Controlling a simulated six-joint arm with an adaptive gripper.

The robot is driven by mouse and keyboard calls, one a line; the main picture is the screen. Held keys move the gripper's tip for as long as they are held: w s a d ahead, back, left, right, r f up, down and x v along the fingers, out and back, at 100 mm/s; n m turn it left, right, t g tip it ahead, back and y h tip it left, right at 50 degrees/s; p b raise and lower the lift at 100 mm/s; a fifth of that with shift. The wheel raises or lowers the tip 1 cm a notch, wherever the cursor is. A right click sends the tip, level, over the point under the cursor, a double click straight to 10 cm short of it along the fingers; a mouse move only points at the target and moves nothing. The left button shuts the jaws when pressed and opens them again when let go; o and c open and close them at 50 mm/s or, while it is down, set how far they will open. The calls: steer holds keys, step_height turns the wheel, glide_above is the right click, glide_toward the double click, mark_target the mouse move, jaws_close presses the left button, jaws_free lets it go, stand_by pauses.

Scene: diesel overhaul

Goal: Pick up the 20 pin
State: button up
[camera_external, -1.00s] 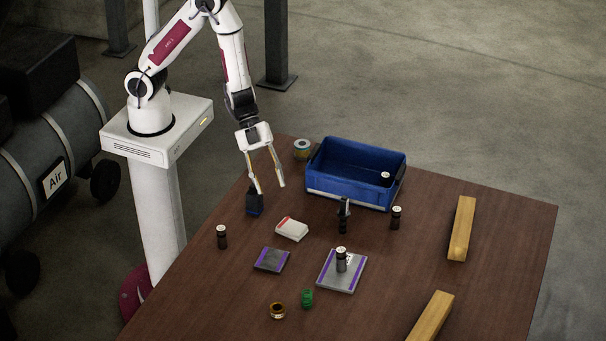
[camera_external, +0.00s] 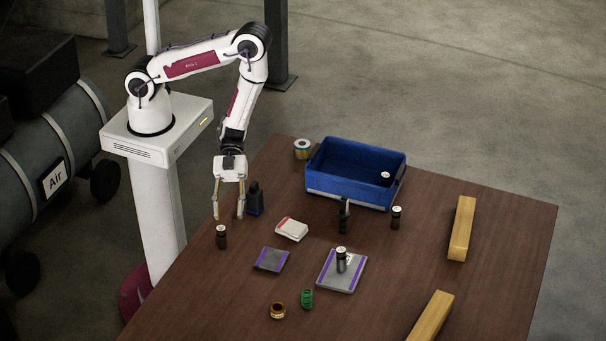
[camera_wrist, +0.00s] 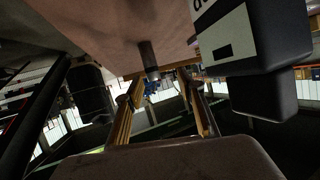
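Several dark pins with white tops stand upright. One pin (camera_external: 221,237) stands near the table's left edge, another (camera_external: 396,218) right of centre, and one (camera_external: 341,262) on a grey-and-purple plate (camera_external: 328,283). A further white-topped pin (camera_external: 385,179) is in the blue bin. I cannot read a 20 on any of them. My gripper (camera_external: 228,217) is open and empty, pointing down just above and behind the left pin. In the wrist view a dark cylinder (camera_wrist: 150,60) shows beyond the open fingertips (camera_wrist: 163,84), apparently the left pin.
A dark bottle-like object (camera_external: 254,199) stands close to my gripper's right. The blue bin (camera_external: 345,194) is at the back. A red-and-white box (camera_external: 292,229), a dark purple-edged box (camera_external: 271,260), a black upright part (camera_external: 344,216), rings and two wooden blocks (camera_external: 462,229) lie around.

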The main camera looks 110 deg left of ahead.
mark_target(221, 232)
steer(key=shift+s+d+f+n+h, duration=0.2)
steer(key=shift+s+h, duration=0.1)
steer(key=shift+s, duration=0.15)
steer(key=shift+s+d+f+n+h, duration=0.1)
steer(key=shift+s+n+h, duration=0.15)
steer(key=shift+s, duration=0.2)
steer(key=shift+d, duration=0.1)
steer(key=shift+w+d+f+t, duration=0.15)
steer(key=shift+w+d+f, duration=0.1)
steer(key=shift+d, duration=0.3)
steer(key=shift+w+d+f+t, duration=0.15)
steer(key=shift+w+d, duration=0.1)
steer(key=shift+d, duration=0.25)
steer(key=shift+d, duration=0.15)
steer(key=shift+x, duration=2.45)
steer(key=shift+w, duration=0.1)
jaws_close()
